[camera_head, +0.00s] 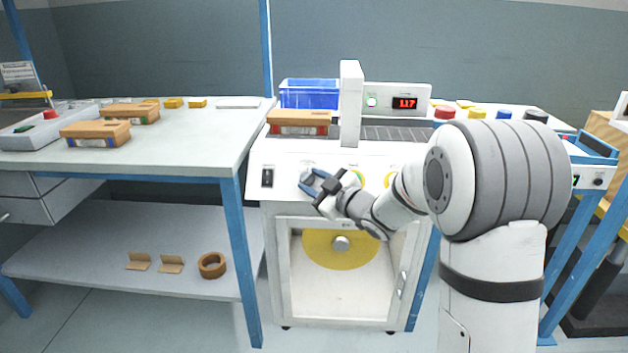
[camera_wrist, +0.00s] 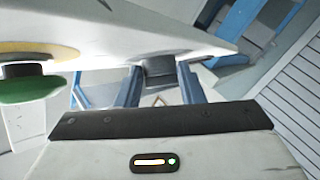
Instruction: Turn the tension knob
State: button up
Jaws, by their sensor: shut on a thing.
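In the wrist view the knob (camera_wrist: 158,68) shows as a dark grey block under the panel edge. My gripper (camera_head: 312,183) reaches the panel from the right, and its blue fingers stand on either side of the knob. In the wrist view my gripper (camera_wrist: 160,82) is shut on the knob. Any pointer or scale on the knob is hidden.
A black switch (camera_head: 267,178) sits left of the knob. A green button (camera_wrist: 28,88) with a yellow ring is near my gripper. A red display (camera_head: 404,103) appears to read 1.17.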

jog(key=n+g+p, duration=0.1)
jog(key=r+n+g+p, duration=0.1)
jog(key=p, duration=0.1)
jog(key=n+g+p, duration=0.1)
jog(key=p, duration=0.1)
jog(key=shift+w+d+r+y, duration=0.2)
jog(key=shift+w+y, duration=0.05)
jog(key=shift+y, duration=0.05)
jog(key=n+g+p, duration=0.2)
jog(key=p, duration=0.3)
jog(key=shift+w+r, duration=0.15)
jog(key=n+g+p, duration=0.2)
jog(key=p, duration=0.4)
jog(key=shift+w+n+g+h, duration=0.15)
jog(key=shift+n+g+h, duration=0.25)
jog(key=shift+g+p, duration=0.3)
jog(key=shift+p, duration=0.4)
jog(key=shift+w+n, duration=0.1)
jog(key=shift+n, duration=0.2)
jog(key=o, duration=0.9)
jog(key=shift+f, duration=0.25)
jog(key=shift+o, duration=0.2)
